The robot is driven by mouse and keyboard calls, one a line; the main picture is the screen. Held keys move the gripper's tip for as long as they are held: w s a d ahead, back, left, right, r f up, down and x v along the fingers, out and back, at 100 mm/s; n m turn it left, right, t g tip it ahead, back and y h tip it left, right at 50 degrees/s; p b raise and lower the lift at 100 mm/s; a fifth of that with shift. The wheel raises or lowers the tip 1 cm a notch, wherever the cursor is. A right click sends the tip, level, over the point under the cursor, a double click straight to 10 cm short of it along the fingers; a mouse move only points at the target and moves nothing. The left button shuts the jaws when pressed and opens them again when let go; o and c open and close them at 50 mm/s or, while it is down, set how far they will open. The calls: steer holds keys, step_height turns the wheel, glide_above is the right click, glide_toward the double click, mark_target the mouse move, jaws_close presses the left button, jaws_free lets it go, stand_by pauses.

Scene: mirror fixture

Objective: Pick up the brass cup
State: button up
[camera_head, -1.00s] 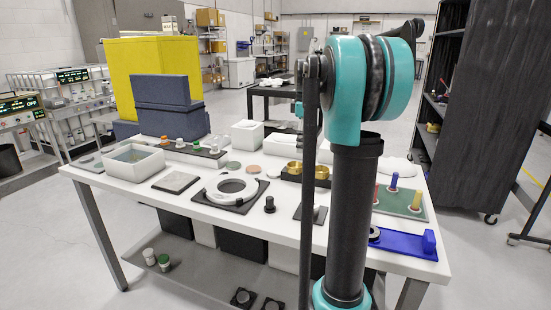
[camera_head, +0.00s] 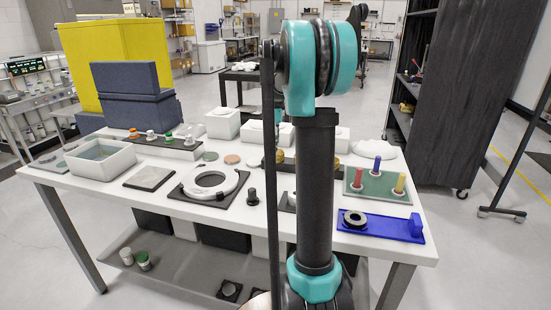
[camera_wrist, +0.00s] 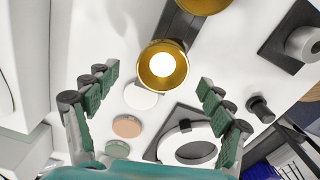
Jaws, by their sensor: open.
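In the wrist view a brass cup (camera_wrist: 176,80) stands mouth up on a dark strip, its inside bright with glare. A second brass cup (camera_wrist: 203,4) is cut off at the top edge. My gripper (camera_wrist: 160,82) is open and empty, with green padded fingers spread left and right. The nearer cup shows in the gap between the fingertips, apart from both; how far below I cannot tell. In the head view, parts of the brass cups (camera_head: 281,157) show at the back of the white table (camera_head: 120,183), partly hidden by my arm. My gripper is hidden there.
A black plate with a white ring (camera_head: 210,185) lies left of my arm, with a dark peg (camera_head: 253,196) beside it. A green board with colored pegs (camera_head: 365,184) and a blue fixture (camera_head: 385,227) are at the right. A white tray (camera_head: 100,163) stands at the left.

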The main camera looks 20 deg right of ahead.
mark_target(276, 158)
steer(key=shift+s+d+f, duration=0.1)
steer(key=shift+f, duration=1.4)
steer(key=shift+s+f, duration=0.1)
steer(key=shift+f, duration=1.35)
steer(key=shift+c, duration=0.2)
steer(key=c, duration=1.3)
steer(key=shift+o, duration=0.2)
steer(key=shift+r, duration=0.15)
step_height(276, 158, up, 20)
